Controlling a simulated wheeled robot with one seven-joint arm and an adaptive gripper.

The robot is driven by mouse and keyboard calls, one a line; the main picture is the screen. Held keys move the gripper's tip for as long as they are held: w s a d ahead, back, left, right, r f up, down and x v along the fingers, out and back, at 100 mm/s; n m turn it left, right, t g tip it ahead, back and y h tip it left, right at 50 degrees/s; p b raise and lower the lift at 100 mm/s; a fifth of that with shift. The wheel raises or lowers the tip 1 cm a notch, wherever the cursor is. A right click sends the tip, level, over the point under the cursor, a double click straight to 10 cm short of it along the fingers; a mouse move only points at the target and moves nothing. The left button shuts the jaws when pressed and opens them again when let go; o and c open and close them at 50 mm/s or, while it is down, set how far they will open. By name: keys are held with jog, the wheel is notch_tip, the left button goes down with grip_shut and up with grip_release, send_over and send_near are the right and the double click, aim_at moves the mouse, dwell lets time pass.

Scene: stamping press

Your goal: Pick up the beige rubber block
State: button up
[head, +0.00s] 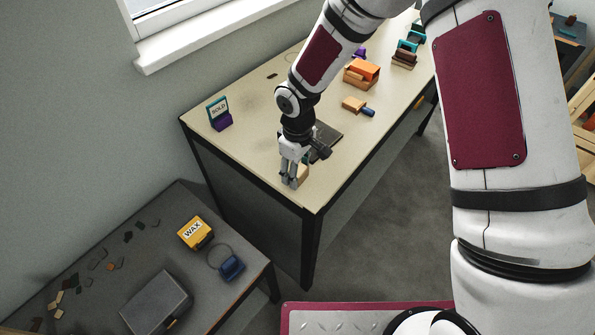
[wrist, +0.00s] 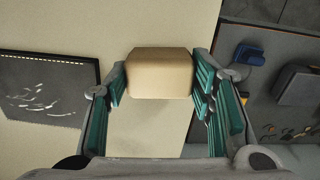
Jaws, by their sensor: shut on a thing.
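The beige rubber block (wrist: 160,75) sits between the two finger pads in the wrist view, with a pad against each side. In the head view the block (head: 303,173) shows only in part behind the fingers, near the front corner of the beige table (head: 262,165). My gripper (head: 292,180) points down there and is shut on the block; it also shows in the wrist view (wrist: 160,95). I cannot tell whether the block touches the tabletop or is slightly above it.
A dark mat (head: 326,138) lies beside the gripper. A lower grey table (head: 95,225) holds a yellow WAX box (head: 196,232) and a grey case (head: 156,303).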

jog(key=shift+r, duration=0.45)
notch_tip(320, 180, up, 2)
jog(key=shift+r, duration=0.15)
jog(key=s+a+r+b, duration=0.1)
jog(key=s+a, duration=0.1)
jog(key=s, duration=1.3)
jog(key=shift+s, duration=0.4)
jog(key=shift+a+r, duration=0.1)
jog(key=shift+a, duration=0.05)
jog(key=o, duration=0.6)
jog(key=c, duration=0.5)
jog(key=shift+o, duration=0.2)
